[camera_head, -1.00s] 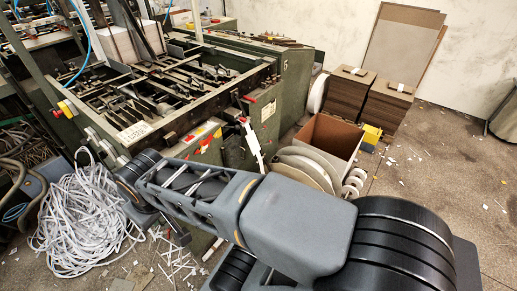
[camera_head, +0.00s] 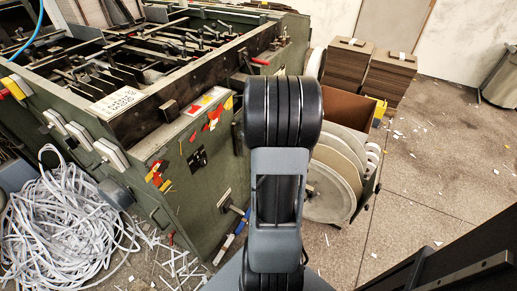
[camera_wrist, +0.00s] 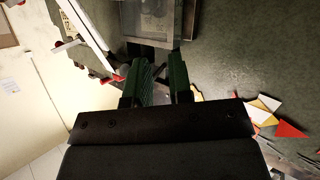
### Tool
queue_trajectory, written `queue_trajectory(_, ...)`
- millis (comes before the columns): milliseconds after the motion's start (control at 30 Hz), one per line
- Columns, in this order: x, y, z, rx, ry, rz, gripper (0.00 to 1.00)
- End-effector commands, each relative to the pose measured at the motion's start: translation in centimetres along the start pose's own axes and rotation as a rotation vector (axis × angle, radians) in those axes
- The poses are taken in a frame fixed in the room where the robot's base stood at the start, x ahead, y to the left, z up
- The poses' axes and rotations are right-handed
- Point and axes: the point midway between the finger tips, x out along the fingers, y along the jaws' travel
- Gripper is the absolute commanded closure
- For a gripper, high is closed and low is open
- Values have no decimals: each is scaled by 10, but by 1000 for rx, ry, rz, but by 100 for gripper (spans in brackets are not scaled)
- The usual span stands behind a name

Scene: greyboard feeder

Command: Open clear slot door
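In the wrist view, my gripper (camera_wrist: 165,70) points at a dark green machine face, its two green-padded fingers apart with a gap between them. Nothing is clearly held in the gap. A pale, see-through panel in a metal frame (camera_wrist: 152,20) is at the top middle, just beyond the fingertips. It looks like the clear slot door; I cannot tell whether it is open or whether the fingers touch it. In the head view, the green machine (camera_head: 215,205) stands at left and centre. My arm hides part of its side, and neither gripper nor clear door can be made out there.
A white bar (camera_wrist: 88,32) and coloured tags (camera_wrist: 265,108) are near the fingers in the wrist view. In the head view, tangled white strips (camera_head: 65,225) lie at left. Large reels (camera_head: 330,185) and board stacks (camera_head: 345,68) stand right of my arm. The right floor is mostly open.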

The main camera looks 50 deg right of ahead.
Motion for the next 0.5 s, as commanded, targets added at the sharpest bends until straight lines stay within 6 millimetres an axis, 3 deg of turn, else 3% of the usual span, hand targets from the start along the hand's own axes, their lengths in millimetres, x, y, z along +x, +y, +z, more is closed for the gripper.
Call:
queue_trajectory(33,14,13,43,25,46,3,80)
queue_trajectory(200,19,40,101,95,221,-19,80)
queue_trajectory(333,14,50,128,137,316,-32,80)
queue_trajectory(500,12,56,140,166,381,-42,80)
